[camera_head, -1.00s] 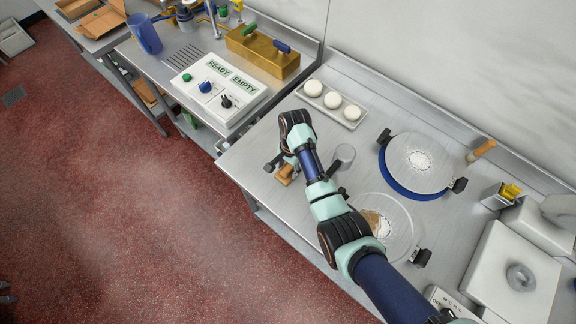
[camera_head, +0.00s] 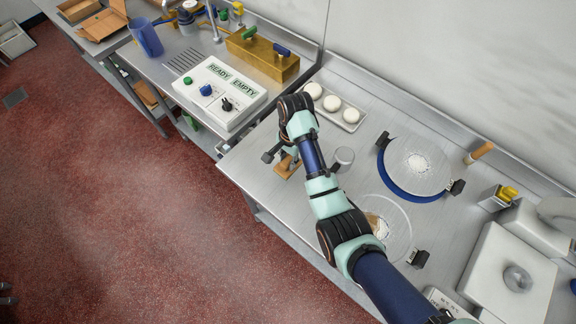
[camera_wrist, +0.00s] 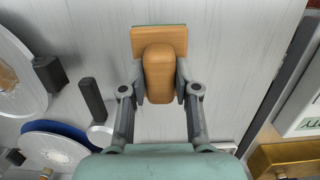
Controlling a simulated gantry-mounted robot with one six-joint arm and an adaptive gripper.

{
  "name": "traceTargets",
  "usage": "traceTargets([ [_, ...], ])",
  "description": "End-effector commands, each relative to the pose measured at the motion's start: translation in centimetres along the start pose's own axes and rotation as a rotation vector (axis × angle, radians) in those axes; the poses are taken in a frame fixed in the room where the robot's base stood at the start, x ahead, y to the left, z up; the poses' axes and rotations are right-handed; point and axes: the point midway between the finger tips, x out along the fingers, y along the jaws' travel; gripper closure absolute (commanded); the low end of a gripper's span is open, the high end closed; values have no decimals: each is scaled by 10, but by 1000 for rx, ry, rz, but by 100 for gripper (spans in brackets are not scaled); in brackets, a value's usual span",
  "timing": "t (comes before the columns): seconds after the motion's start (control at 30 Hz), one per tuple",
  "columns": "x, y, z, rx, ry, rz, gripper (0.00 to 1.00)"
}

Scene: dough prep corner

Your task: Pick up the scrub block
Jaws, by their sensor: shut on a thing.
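The scrub block (camera_wrist: 174,37) is a tan wooden block with a rounded raised grip and a thin green edge on its far side. My gripper (camera_wrist: 160,84) is shut on the raised grip, one finger on each side. In the head view the block (camera_head: 287,167) shows below my wrist near the front edge of the steel table, partly covered by my gripper. Whether its underside touches the table or hangs just above it, I cannot tell.
A tray of white dough balls (camera_head: 332,103) lies behind. A blue-rimmed round plate (camera_head: 412,166) and a clear disc (camera_head: 397,222) lie to the right. A READY/EMPTY control box (camera_head: 222,92) stands at left.

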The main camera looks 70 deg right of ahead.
Motion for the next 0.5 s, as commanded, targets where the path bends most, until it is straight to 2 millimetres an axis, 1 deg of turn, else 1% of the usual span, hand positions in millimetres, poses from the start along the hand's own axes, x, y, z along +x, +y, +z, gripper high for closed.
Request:
traceTargets([
  [0.03, -27, -1, 2, -1, 3, -5, 100],
  [0.1, -60, -1, 7, 0, 2, -3, 100],
  [0.2, -86, 0, 10, 0, 0, 1, 100],
  [0.33, -109, 0, 13, 0, 0, 1, 100],
  [0.4, -117, 0, 14, 0, 0, 1, 100],
  [0.5, -122, 0, 15, 0, 0, 0, 100],
])
